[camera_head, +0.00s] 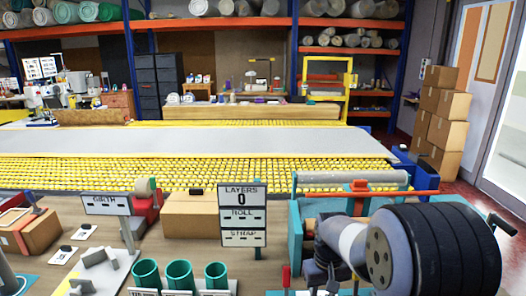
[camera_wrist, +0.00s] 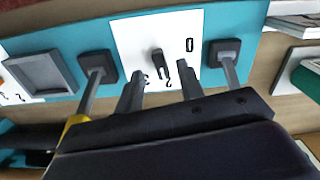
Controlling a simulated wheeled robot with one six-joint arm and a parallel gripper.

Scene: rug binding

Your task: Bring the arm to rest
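My gripper (camera_wrist: 161,72) shows in the wrist view with its two dark fingers apart. A small black knob (camera_wrist: 160,62) on a white plate (camera_wrist: 134,34) with numbers lies in line with the gap between the fingers. I cannot tell whether the fingers touch it. Nothing is clearly held. In the head view my arm reaches down at the lower right, over the teal machine (camera_head: 300,222); its gripper end is small and partly hidden there.
A sign reading LAYERS 0 (camera_head: 243,195), green cups (camera_head: 180,274) and a GIRTH sign (camera_head: 106,204) stand to the left of the arm. A roller (camera_head: 350,177) lies behind it. Cardboard boxes (camera_head: 440,130) are stacked at the back right. Open space shows above the arm.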

